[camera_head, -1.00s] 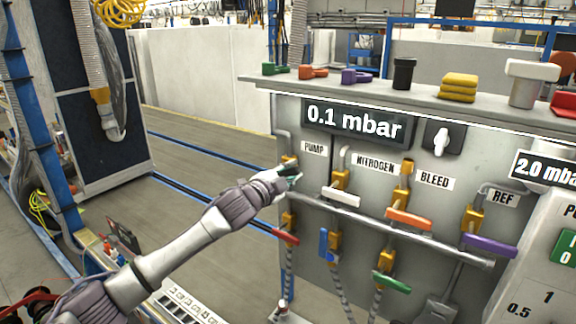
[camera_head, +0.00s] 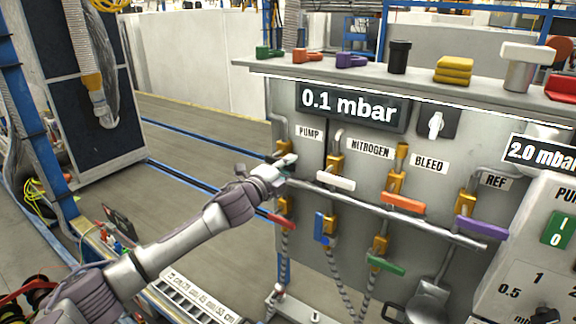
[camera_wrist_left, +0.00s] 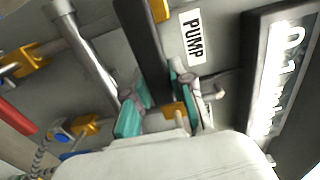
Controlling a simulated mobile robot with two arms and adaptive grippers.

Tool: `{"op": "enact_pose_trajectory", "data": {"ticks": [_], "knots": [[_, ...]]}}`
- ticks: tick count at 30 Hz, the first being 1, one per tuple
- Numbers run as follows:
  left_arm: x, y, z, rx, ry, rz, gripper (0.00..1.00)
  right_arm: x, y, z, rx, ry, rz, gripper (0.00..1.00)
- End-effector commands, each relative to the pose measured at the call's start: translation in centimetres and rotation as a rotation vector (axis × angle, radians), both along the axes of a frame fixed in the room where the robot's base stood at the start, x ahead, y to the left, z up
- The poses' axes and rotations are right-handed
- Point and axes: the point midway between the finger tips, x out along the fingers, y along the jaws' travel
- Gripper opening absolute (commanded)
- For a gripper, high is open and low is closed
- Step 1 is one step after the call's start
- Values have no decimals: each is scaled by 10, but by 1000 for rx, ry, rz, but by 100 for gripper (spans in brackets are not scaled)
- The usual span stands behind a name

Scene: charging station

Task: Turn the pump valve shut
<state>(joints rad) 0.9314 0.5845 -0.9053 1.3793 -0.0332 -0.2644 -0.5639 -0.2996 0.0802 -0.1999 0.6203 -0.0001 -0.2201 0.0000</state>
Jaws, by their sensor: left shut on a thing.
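The pump valve has a yellow body (camera_head: 281,150) on the grey panel, left of the PUMP label (camera_head: 309,133). My left gripper (camera_head: 287,166) is at this valve and hides most of its handle in the head view. In the left wrist view the dark handle bar (camera_wrist_left: 143,45) runs down from a yellow valve body (camera_wrist_left: 160,9) at the top edge, beside the PUMP label (camera_wrist_left: 192,38). The teal finger pads of my left gripper (camera_wrist_left: 160,102) stand on either side of the bar's end, shut on it. My right gripper is not in view.
A long grey pipe (camera_head: 435,229) crosses the panel just below my fingers. Valves with white (camera_head: 335,183), orange (camera_head: 402,202), purple (camera_head: 481,231), red (camera_head: 281,221), blue (camera_head: 319,228) and green (camera_head: 386,266) handles surround it. The display (camera_head: 347,106) reads 0.1 mbar. Open floor lies left of the panel.

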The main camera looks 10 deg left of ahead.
Motion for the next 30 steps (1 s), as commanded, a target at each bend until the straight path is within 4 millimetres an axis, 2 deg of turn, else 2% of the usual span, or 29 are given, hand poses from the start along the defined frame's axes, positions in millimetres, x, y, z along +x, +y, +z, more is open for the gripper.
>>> {"op": "enact_pose_trajectory", "data": {"ticks": [8,9,13,23,26,30], "knots": [[0,0,-2,8,0,1,0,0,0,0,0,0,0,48],[0,0,-2,8,0,1,30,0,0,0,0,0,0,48],[0,0,-1,6,0,1,50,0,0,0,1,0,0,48],[-2,1,-1,3,0,1,50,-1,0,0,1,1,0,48],[-9,4,-1,3,1,1,50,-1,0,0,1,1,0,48],[-29,11,-2,4,1,0,50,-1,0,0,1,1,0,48]]}}
